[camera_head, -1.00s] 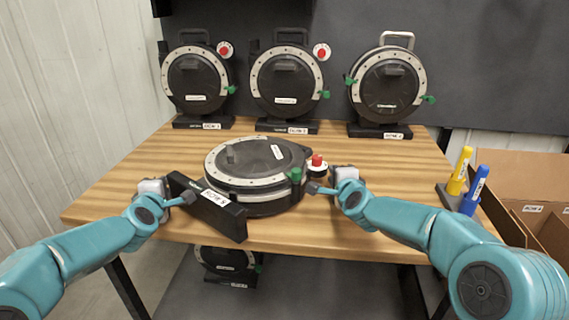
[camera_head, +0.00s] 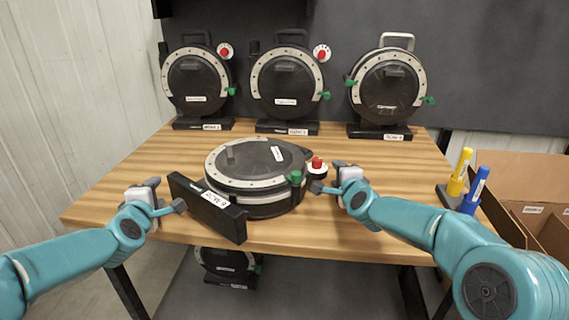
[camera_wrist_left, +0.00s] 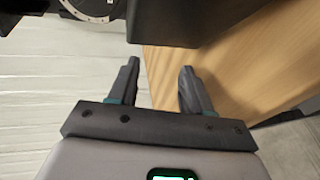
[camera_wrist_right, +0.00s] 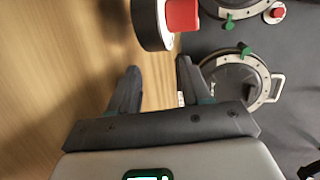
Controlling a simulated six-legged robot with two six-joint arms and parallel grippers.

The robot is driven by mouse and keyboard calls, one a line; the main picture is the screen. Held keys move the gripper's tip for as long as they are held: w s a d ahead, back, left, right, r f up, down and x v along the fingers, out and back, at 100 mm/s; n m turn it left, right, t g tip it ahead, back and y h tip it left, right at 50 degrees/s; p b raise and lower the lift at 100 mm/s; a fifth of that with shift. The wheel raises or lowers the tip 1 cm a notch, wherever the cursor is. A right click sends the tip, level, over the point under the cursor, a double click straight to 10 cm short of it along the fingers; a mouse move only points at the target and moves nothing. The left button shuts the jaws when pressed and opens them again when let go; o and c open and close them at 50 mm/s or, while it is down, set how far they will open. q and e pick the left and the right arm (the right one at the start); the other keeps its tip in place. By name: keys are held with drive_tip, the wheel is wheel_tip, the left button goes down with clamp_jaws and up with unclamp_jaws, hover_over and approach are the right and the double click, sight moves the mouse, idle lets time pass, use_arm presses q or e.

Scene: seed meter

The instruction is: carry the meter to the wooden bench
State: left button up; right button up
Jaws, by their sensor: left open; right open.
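The seed meter (camera_head: 257,172) lies flat on the wooden bench (camera_head: 334,227), a round black housing with a pale ring, a green knob and a red knob (camera_head: 317,163). Its black base plate (camera_head: 207,206) stands on edge at its front left. My left gripper (camera_head: 180,208) is open and empty, just left of the plate and apart from it. In the left wrist view the open fingers (camera_wrist_left: 157,88) point toward the dark plate (camera_wrist_left: 178,20). My right gripper (camera_head: 316,187) is open and empty beside the red knob, which also shows in the right wrist view (camera_wrist_right: 181,14).
Three similar meters (camera_head: 196,82) stand upright along the back of the bench. A yellow marker (camera_head: 460,171) and a blue marker (camera_head: 474,191) stand at the right edge, by a cardboard box (camera_head: 525,183). Another meter (camera_head: 228,262) sits under the bench. The bench's front right is clear.

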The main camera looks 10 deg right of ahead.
drive_tip(key=shift+s+r, duration=0.1)
drive_tip(key=shift+s, duration=0.1)
drive_tip(key=v, duration=1.1)
drive_tip(key=shift+s+r, duration=0.1)
drive_tip(key=shift+s, duration=0.2)
use_arm(q)
drive_tip(key=v, duration=0.7)
drive_tip(key=shift+s, duration=0.35)
drive_tip(key=shift+s, duration=0.1)
